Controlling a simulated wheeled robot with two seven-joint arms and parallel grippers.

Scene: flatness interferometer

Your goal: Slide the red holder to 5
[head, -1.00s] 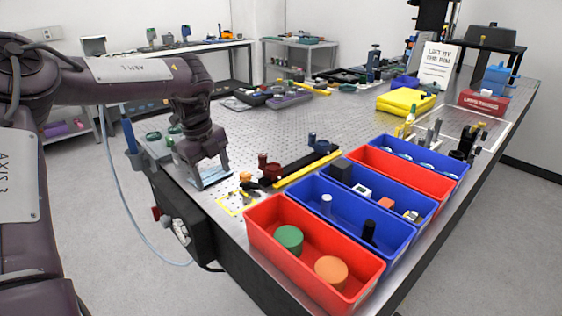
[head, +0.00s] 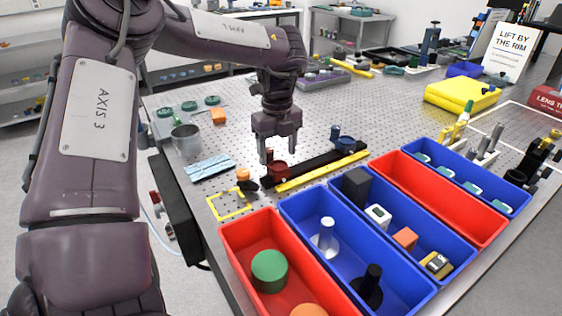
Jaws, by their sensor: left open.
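The red holder (head: 280,169) sits near the left end of a black rail (head: 314,166). A yellow strip (head: 322,172), its markings too small to read, runs along the rail's near side. A dark blue holder (head: 344,142) stands farther right along the rail. My left gripper (head: 278,156) points down just above the red holder. Its two fingers are apart, with nothing held between them; whether they touch the holder I cannot tell. My right gripper is not in view.
Red and blue bins stand in front of the rail; the nearest red bin (head: 235,240) holds a green cylinder (head: 269,271). A metal cup (head: 187,140), a light blue cloth (head: 210,167) and a yellow square outline (head: 230,205) lie to the left.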

